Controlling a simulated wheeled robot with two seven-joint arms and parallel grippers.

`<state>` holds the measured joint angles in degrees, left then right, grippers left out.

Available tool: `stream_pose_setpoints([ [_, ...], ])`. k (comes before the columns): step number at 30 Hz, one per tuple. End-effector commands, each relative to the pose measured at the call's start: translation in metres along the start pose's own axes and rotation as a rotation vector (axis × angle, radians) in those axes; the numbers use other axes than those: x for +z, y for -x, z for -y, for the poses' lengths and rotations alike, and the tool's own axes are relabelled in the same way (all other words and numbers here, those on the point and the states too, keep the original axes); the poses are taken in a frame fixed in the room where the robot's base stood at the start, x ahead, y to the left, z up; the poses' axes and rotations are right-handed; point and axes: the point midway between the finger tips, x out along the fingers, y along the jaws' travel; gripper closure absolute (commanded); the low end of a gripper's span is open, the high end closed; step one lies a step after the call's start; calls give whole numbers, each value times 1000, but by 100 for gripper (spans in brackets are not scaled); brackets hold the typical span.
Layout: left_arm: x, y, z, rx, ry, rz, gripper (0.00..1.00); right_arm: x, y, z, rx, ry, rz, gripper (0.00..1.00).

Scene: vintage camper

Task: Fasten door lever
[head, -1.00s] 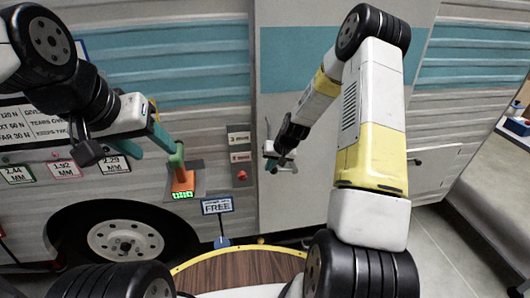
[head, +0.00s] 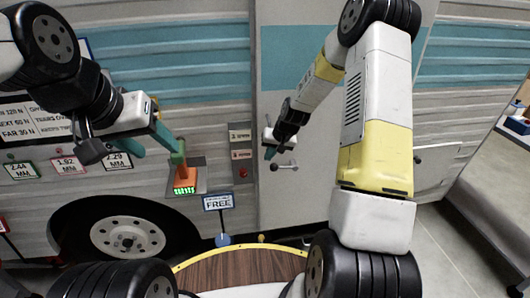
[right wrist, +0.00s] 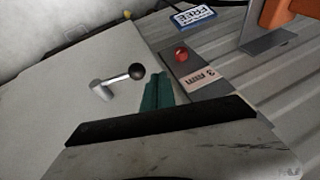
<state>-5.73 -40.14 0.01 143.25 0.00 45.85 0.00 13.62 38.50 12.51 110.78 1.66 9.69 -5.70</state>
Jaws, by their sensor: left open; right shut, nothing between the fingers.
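The door lever (head: 288,167) is a short metal arm with a black ball knob (head: 273,167), mounted on the pale camper door. It lies about horizontal with its knob to the left in the head view. In the right wrist view the lever (right wrist: 118,79) and its knob (right wrist: 136,71) show clearly. My right gripper (head: 270,153) is shut and empty, just above the knob in the head view. Its teal fingertips (right wrist: 157,92) show close beside the knob, apart from it in the picture.
The orange device (head: 185,180) has a lit green display. A red button (head: 242,173) sits on a labelled panel left of the door. A "FREE" sign (head: 218,202) stands below. Small number cards hang at left above the wheel (head: 128,237).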

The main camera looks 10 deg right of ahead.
Motion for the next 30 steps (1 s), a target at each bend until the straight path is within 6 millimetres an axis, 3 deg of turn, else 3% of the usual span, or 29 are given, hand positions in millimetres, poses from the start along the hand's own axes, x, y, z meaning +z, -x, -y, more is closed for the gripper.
stream_pose_setpoints([
  [3, 0, 0, 0, 0, 0, 1, 47, 5, 21, 23, -2, 6, 0, 100],
  [12, 0, 0, 0, 0, 0, 0, 47, 13, 55, 56, -1, 3, 1, 100],
  [26, 0, 0, 0, 0, 0, 0, 47, 14, 61, 62, -1, 0, 2, 100],
  [30, 0, 0, 0, 0, 0, 0, 47, 14, 79, 64, 4, 12, -7, 100],
])
